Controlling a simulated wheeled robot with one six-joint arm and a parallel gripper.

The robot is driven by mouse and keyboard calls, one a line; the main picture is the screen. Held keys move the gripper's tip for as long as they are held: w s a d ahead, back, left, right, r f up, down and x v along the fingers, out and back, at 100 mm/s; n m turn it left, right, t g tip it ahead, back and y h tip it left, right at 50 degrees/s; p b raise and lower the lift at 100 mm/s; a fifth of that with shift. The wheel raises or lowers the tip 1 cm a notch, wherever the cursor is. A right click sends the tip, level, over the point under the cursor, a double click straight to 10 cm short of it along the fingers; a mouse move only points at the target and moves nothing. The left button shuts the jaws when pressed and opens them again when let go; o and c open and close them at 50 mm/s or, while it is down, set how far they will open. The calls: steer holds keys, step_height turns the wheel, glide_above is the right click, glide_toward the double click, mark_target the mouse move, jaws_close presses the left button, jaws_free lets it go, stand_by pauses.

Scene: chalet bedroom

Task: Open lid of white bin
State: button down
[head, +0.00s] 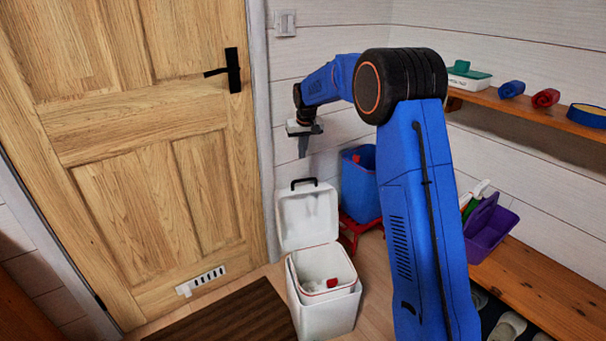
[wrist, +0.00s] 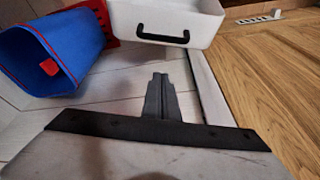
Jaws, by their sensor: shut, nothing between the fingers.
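The white bin (head: 325,302) stands on the floor at the lower middle of the head view. Its lid (head: 307,217) is raised upright at the back, with a black handle (head: 304,183) on top. The inside is visible, with a small red thing (head: 332,283) in it. In the wrist view the white lid (wrist: 160,15) and its black handle (wrist: 162,36) show at the top. My gripper (head: 303,149) is shut and empty, pointing down above the lid and apart from it. Its fingers also show in the wrist view (wrist: 160,82).
A blue bin (head: 361,185) stands on a red stool (head: 352,232) behind the white bin. A wooden door (head: 140,150) and brown mat (head: 228,316) are at left. A wooden bench (head: 545,280) with a purple caddy (head: 490,230) and a shelf (head: 530,106) line the right wall.

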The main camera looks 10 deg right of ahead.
glide_above(303, 186)
steer(key=w, duration=0.4)
step_height(303, 186, down, 9)
steer(key=shift+s+f, duration=0.15)
steer(key=shift+s, duration=0.95)
steer(key=shift+s+f, duration=0.1)
steer(key=shift+s, duration=0.95)
steer(key=shift+s+r, duration=0.25)
steer(key=shift+s, duration=0.35)
steer(key=s+r+t, duration=0.2)
steer(key=s, duration=1)
steer(key=shift+s+d, duration=0.4)
steer(key=shift+d, duration=0.05)
steer(key=shift+w+r, duration=0.1)
steer(key=shift+r, duration=0.05)
